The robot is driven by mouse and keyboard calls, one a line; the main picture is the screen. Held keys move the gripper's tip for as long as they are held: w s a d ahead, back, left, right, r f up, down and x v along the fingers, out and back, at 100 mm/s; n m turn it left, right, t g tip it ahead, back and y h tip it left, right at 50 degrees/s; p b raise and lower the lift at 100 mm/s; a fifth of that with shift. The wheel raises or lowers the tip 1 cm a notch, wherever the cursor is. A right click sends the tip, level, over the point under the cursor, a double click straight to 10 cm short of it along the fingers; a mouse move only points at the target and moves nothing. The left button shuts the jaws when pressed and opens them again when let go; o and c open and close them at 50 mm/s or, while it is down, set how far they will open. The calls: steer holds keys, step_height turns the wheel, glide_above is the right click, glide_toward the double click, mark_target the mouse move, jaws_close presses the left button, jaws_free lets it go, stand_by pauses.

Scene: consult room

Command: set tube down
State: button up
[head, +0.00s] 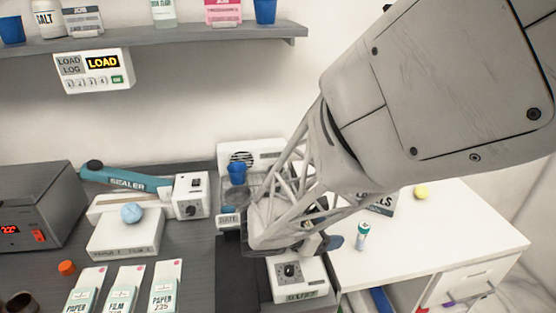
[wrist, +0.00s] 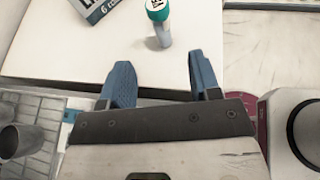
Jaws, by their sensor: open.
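A small tube (head: 362,236) with a teal cap stands upright on the white table (head: 440,238), right of my gripper. It also shows in the wrist view (wrist: 163,32), with its cap toward the top edge of the picture. My gripper (wrist: 160,75) has its two blue fingers spread wide, with nothing between them. The tube stands beyond the fingertips, apart from them. In the head view my arm hides most of the gripper, and one blue fingertip (head: 335,242) shows left of the tube.
A labelled box (head: 382,204) stands behind the tube, and a yellow object (head: 421,192) lies farther back. A white device with a knob (head: 290,271) sits below my gripper. The table right of the tube is clear.

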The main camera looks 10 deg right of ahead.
stand_by(0.4)
steer(key=s+a+r+m+y, duration=0.2)
steer(key=s+r+m+y, duration=1.1)
steer(key=m, duration=0.7)
steer(key=shift+s+a, duration=0.35)
steer(key=shift+s, duration=0.05)
stand_by(0.4)
